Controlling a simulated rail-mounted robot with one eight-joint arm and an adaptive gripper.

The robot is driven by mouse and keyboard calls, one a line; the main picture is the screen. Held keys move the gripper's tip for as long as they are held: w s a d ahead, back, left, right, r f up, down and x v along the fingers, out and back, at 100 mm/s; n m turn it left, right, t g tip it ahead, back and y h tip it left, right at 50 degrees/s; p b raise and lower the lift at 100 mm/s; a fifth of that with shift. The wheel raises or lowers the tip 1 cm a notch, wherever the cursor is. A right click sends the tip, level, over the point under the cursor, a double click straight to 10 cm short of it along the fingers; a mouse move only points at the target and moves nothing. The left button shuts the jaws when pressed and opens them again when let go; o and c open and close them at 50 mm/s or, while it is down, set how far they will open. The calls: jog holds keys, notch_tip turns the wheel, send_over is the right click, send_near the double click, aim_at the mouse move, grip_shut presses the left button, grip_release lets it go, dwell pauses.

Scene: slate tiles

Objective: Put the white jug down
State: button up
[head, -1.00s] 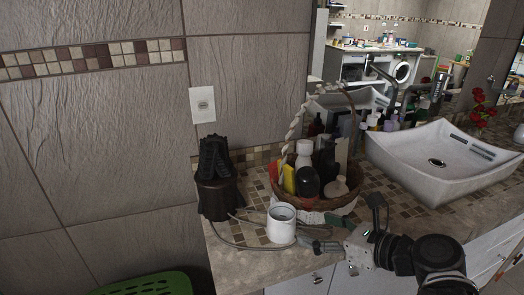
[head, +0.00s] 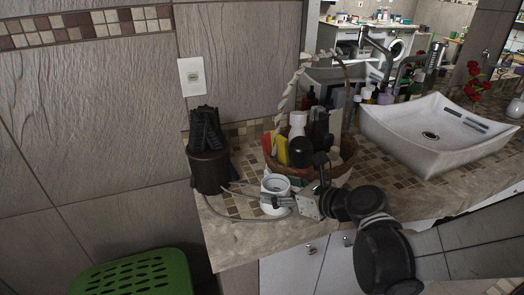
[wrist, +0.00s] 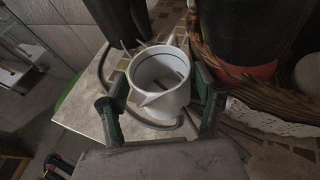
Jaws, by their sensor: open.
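The white jug (head: 274,187) stands upright on the stone counter (head: 236,234), near its front left corner. In the wrist view the jug (wrist: 158,104) shows its open top, with a dark line inside the rim. My gripper (head: 283,203) is at the jug. In the wrist view its two fingers (wrist: 160,101) are apart, one on each side of the jug. I cannot tell whether either finger touches it. The jug's far lower side is hidden.
A dark holder (head: 207,170) with a cable stands behind the jug at left. A wicker basket (head: 338,181) of bottles is close at right. A white basin (head: 432,137) is farther right. A green basket (head: 140,275) is below the counter at left.

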aim_at(269, 181)
jog(key=shift+x, duration=1.4)
jog(key=c, duration=1.1)
jog(key=shift+r, duration=0.1)
